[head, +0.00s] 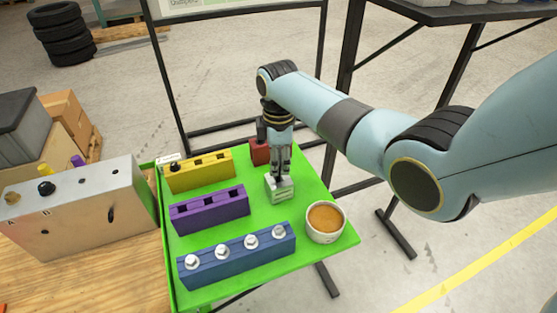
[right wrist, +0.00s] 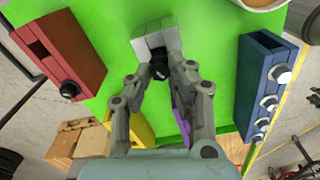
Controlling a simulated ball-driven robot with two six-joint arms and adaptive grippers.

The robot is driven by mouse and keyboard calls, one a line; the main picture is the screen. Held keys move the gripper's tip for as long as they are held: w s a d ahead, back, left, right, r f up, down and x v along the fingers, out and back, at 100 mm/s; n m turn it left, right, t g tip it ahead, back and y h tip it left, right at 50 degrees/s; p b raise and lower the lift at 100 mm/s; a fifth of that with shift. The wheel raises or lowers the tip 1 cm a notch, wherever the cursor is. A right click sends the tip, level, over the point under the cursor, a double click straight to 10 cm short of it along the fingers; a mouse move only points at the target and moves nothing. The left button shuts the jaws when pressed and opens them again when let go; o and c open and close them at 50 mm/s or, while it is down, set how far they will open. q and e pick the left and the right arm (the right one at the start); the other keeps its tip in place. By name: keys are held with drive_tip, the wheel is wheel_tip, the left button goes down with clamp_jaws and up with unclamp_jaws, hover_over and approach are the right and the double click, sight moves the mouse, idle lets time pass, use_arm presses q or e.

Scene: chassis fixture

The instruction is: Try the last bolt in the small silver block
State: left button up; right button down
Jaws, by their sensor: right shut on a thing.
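The small silver block (head: 280,191) stands on the green board, left of the white bowl. My right gripper (head: 279,172) points down right at its top. In the right wrist view the silver block (right wrist: 154,38) is at the top centre, and a dark bolt (right wrist: 160,70) sits between my fingertips at the block's near side. My right gripper (right wrist: 161,76) is shut on this bolt. The fingers hide part of it, so I cannot tell whether it is in the block's hole or just against it. My left gripper is not in view.
On the green board (head: 300,260) stand a blue block (head: 236,262) with several silver bolts, a purple block (head: 210,212), a yellow block (head: 200,175), a red block (head: 259,152) with a black bolt and a bowl (head: 325,235) of orange-brown contents. A metal box (head: 85,215) stands left.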

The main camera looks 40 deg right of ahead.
drive_tip(key=shift+f+b, duration=0.85)
drive_tip(key=shift+f, duration=0.5)
drive_tip(key=c, duration=1.1)
unclamp_jaws()
drive_tip(key=shift+c, duration=0.2)
wheel_tip(320, 180, up, 6)
drive_tip(key=p, duration=0.7)
drive_tip(key=shift+r, duration=0.1)
